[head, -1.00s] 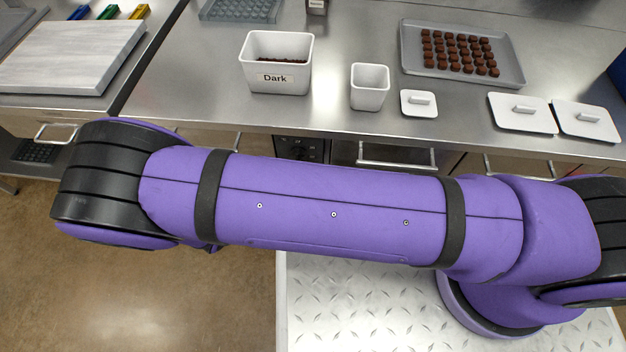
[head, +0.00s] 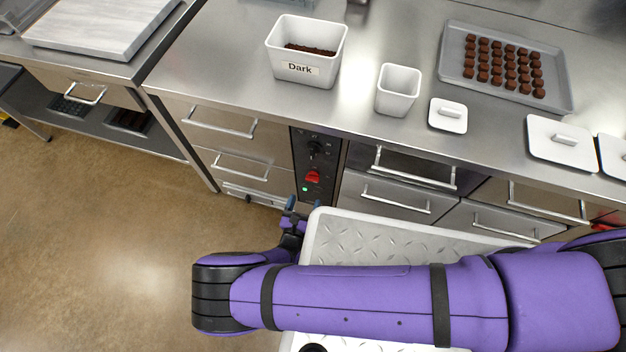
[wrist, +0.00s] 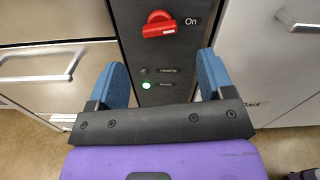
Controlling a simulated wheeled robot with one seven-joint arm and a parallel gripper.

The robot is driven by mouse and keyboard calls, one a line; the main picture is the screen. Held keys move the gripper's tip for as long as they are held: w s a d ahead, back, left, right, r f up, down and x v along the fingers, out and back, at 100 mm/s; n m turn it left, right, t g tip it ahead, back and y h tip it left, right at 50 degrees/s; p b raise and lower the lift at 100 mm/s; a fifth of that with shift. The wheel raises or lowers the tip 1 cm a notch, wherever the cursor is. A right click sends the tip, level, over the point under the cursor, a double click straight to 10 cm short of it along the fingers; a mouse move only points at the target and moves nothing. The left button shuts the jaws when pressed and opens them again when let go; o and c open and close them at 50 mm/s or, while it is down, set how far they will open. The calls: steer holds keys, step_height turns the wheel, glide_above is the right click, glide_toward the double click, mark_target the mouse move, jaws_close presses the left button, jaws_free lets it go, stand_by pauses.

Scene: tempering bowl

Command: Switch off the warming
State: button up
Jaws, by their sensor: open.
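A black control panel (head: 327,165) is set in the front of the counter. It carries a red rotary switch (head: 313,177), which also shows at the top of the wrist view (wrist: 158,25). Its handle lies roughly level, its pale mark at the right end by the word "On". Below it in the wrist view, the "Heating" lamp (wrist: 144,71) is dark and the lower lamp (wrist: 146,86) glows green. My gripper (wrist: 160,72) is open and empty, its blue fingers either side of the lamps, below the switch. In the head view my gripper (head: 303,205) is just below the panel.
A black dial (head: 314,149) sits above the red switch. Drawers with bar handles (head: 219,125) flank the panel. On the counter stand a "Dark" tub (head: 306,68), a smaller white tub (head: 398,90), lids (head: 448,115) and a tray of chocolates (head: 560,95).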

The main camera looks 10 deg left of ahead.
mark_target(311, 181)
steer(key=w, duration=0.8)
steer(key=shift+d, duration=0.25)
steer(key=c, duration=0.9)
